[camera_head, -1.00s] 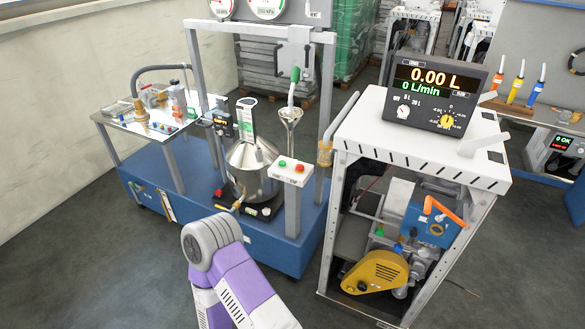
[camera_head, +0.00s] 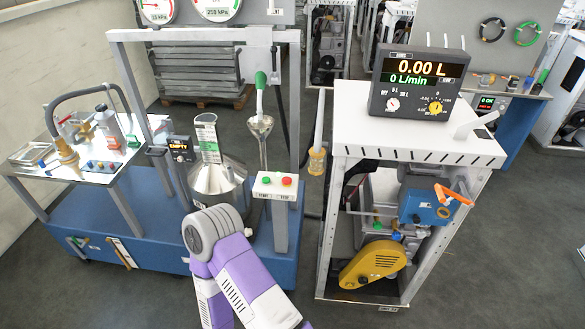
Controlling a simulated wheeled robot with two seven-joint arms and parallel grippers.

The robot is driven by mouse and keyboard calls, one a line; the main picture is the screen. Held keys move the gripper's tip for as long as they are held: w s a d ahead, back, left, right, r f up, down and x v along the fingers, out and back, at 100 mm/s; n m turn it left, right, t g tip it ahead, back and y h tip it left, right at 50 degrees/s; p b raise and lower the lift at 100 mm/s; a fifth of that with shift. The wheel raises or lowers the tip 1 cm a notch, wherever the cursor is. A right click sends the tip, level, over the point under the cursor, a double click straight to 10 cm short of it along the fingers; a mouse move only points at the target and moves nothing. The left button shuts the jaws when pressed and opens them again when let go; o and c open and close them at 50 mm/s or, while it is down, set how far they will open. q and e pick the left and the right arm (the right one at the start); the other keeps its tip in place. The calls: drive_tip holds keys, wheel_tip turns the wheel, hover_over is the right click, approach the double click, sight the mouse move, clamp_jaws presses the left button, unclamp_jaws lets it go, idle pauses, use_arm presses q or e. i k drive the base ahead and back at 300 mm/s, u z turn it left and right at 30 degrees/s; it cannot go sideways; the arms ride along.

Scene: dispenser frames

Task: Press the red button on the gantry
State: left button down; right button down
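The red button (camera_head: 287,181) sits on top of a small white box (camera_head: 275,193), at its right end. A green button (camera_head: 266,180) is beside it on the left. The box stands on a grey post (camera_head: 281,228) on the blue base of the gantry (camera_head: 118,38), whose grey frame rises behind it. A purple and grey link of my own arm fills the lower middle of the view, in front of the base. Neither of my grippers shows, so I cannot see whether they are open or shut.
A metal vessel (camera_head: 217,183) and a funnel with a green-handled nozzle (camera_head: 260,125) stand behind the box. A white-topped cart (camera_head: 415,150) with a flow display (camera_head: 417,84) stands to the right. A side table (camera_head: 95,170) is at left. Open floor lies at lower right.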

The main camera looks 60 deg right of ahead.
sight(286, 180)
drive_tip(key=z, duration=0.85)
drive_tip(key=i, duration=1.3)
drive_tip(key=z, duration=1.6)
drive_tip(key=i, duration=0.3)
drive_tip(key=z, duration=0.4)
